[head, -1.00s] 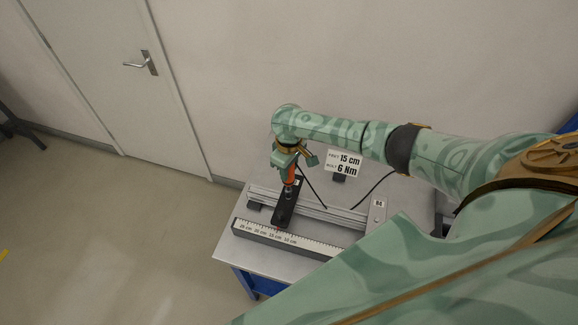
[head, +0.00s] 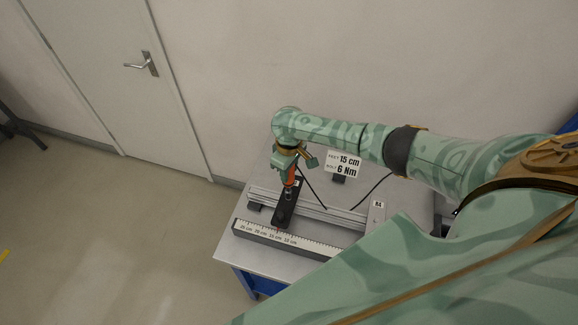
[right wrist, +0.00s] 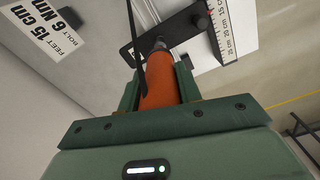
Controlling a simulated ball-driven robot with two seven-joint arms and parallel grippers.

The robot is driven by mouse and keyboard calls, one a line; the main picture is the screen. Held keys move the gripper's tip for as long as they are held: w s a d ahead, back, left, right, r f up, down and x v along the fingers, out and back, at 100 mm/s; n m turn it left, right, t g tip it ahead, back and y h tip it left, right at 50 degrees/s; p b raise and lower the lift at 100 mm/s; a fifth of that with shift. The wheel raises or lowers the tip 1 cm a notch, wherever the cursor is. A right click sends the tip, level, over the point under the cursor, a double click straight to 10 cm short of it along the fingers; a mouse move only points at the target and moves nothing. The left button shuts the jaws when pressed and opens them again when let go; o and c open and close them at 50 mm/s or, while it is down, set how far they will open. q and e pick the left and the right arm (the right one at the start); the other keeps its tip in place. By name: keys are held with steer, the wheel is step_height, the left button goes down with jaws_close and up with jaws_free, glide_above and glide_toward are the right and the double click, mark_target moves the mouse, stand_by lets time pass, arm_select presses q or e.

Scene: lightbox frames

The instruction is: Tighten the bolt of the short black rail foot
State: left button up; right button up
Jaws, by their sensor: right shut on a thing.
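The short black rail foot (head: 283,213) lies across the silver rail (head: 325,210) on the grey table, its near end close to the ruler block (head: 290,239). In the right wrist view the foot (right wrist: 185,28) is a dark bar. My right gripper (head: 289,163) is shut on an orange-handled driver (head: 291,177), held upright over the foot. In the right wrist view the orange handle (right wrist: 160,82) sits between the fingers, and its dark tip meets the foot. The bolt itself is hidden under the tip. My left gripper is not in view.
A sign (head: 343,164) behind the rail reads feet 15 cm, bolt 6 Nm. A labelled plate (head: 377,214) stands at the rail's right end. A black cable (head: 372,190) runs across the table. A wall is close behind; the floor at left is clear.

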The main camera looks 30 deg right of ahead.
steer(key=shift+f, duration=0.5)
stand_by(0.7)
steer(key=shift+s+f, duration=0.2)
stand_by(2.0)
steer(key=shift+r, duration=0.1)
step_height(320, 180, up, 3)
steer(key=p, duration=0.2)
steer(key=shift+w+f+p, duration=0.15)
steer(key=shift+f+p, duration=0.05)
steer(key=shift+p, duration=0.1)
step_height(320, 180, up, 2)
steer(key=shift+r+p, duration=0.25)
steer(key=shift+p, duration=0.65)
